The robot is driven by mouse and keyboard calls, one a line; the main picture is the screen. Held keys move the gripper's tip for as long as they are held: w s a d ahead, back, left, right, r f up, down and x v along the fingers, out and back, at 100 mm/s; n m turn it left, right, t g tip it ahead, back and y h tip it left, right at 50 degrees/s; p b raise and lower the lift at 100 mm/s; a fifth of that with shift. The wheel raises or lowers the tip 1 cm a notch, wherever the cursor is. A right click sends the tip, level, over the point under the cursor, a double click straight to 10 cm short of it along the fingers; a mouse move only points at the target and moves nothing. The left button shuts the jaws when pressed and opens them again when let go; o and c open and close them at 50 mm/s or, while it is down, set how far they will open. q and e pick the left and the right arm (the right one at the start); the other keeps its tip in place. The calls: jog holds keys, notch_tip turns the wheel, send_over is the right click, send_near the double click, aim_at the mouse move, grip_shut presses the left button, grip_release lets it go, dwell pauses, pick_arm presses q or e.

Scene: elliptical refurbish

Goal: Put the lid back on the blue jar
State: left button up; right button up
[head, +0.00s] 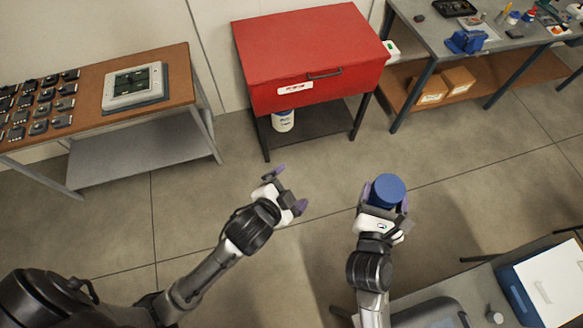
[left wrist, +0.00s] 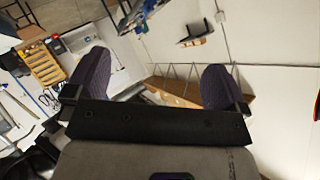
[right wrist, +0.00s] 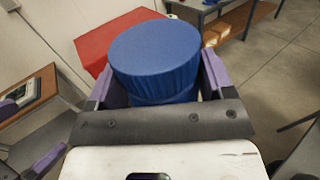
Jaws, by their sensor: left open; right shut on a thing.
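A blue round thing (head: 388,188) with a flat top is between the fingers of my right gripper (head: 385,198), held above the floor. In the right wrist view this blue thing (right wrist: 156,52) has a smooth wide top with a ribbed rim and a narrower blue part below it. It looks like a jar with a lid-like cap, but I cannot tell whether the lid is a separate piece. My left gripper (head: 290,188) is open and empty, to the left of the blue thing and apart from it. The left wrist view shows nothing between its purple fingers (left wrist: 155,88).
A red cabinet (head: 310,50) stands ahead, with a white and blue container (head: 283,120) on its lower shelf. A wooden-topped bench (head: 85,85) is at left, a cluttered workbench (head: 440,50) at upper right. A white-topped blue box (head: 545,280) is at lower right. The middle floor is clear.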

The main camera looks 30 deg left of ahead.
pick_arm(q)
jog(key=s+a+f+n+g, duration=0.3)
jog(key=s+f+g, duration=0.1)
jog(key=s, duration=0.5)
jog(key=s+a+f+n+g, duration=0.3)
jog(key=s+f+g, duration=0.2)
jog(key=s, duration=0.4)
jog(key=shift+s+a+f, duration=0.2)
jog(key=shift+s+a, duration=0.05)
jog(key=shift+s, duration=0.15)
pick_arm(e)
jog(key=shift+r, duration=0.1)
pick_arm(q)
jog(key=shift+f, duration=0.1)
